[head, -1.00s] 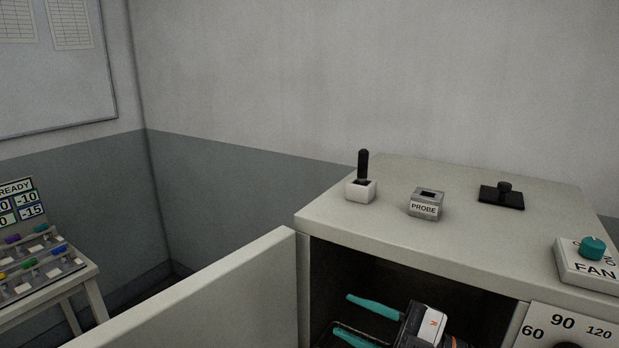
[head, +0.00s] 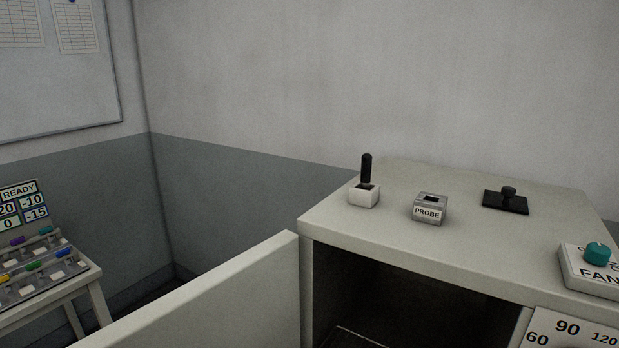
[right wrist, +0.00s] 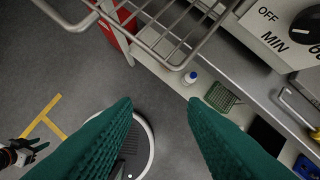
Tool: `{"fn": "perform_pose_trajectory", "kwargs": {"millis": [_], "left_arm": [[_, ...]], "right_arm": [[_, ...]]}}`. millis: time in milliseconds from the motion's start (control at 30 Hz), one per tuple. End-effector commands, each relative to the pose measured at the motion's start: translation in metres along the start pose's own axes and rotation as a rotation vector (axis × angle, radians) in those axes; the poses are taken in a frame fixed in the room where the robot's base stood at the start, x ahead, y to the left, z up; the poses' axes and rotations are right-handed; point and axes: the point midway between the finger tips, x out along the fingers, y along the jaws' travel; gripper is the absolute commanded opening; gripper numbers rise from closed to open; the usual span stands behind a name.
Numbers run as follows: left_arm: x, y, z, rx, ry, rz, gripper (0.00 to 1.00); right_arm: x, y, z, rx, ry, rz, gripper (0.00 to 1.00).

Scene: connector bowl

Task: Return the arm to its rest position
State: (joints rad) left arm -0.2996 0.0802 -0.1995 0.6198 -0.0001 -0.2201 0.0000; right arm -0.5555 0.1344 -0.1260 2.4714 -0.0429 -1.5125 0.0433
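My right gripper (right wrist: 158,108) shows in the right wrist view as two green ribbed fingers. They stand wide apart with nothing between them, above the grey floor. No gripper shows in the head view now. At the left edge of the right wrist view is a small dark part with teal and red bits (right wrist: 22,150), which looks like my left gripper. It is too small to tell whether it is open. The open cabinet (head: 420,240) stands at the right of the head view, its dark inside partly visible.
The open door (head: 215,290) juts out left of the cabinet. On the cabinet top are a white holder with a black handle (head: 364,195), the PROBE block (head: 430,209), a black knobbed plate (head: 506,202) and the FAN switch (head: 590,270). A wire rack (right wrist: 175,62) overhangs my right gripper's view.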

Motion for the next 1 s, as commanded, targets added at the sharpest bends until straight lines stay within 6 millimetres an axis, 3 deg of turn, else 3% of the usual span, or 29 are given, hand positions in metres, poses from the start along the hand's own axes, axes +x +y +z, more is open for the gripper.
{"fn": "perform_pose_trajectory", "kwargs": {"millis": [67,367,567,700,800,900,1000], "left_arm": [[0.0,0.0,0.0,0.0,0.0,0.0,0.36],[0.014,0.0,-0.001,0.0,-0.001,0.0,0.36],[0.026,0.0,-0.002,0.001,-0.001,0.0,0.36],[0.037,-0.001,-0.003,0.001,-0.001,0.0,0.36],[0.044,-0.001,-0.004,0.001,-0.001,0.0,0.36],[0.052,-0.001,-0.004,0.001,-0.001,0.0,0.36],[0.058,-0.001,-0.005,0.001,-0.001,0.0,0.36]], "right_arm": [[-0.004,0.013,-0.026,-0.028,0.099,0.061,0.39],[0.106,0.019,-0.049,-0.033,0.13,0.057,0.39],[0.197,0.028,-0.093,-0.039,0.166,0.062,0.39],[0.269,0.034,-0.149,-0.046,0.201,0.066,0.39],[0.312,0.037,-0.197,-0.053,0.226,0.069,0.39],[0.345,0.039,-0.248,-0.059,0.25,0.071,0.39],[0.365,0.04,-0.296,-0.065,0.271,0.073,0.39]]}}
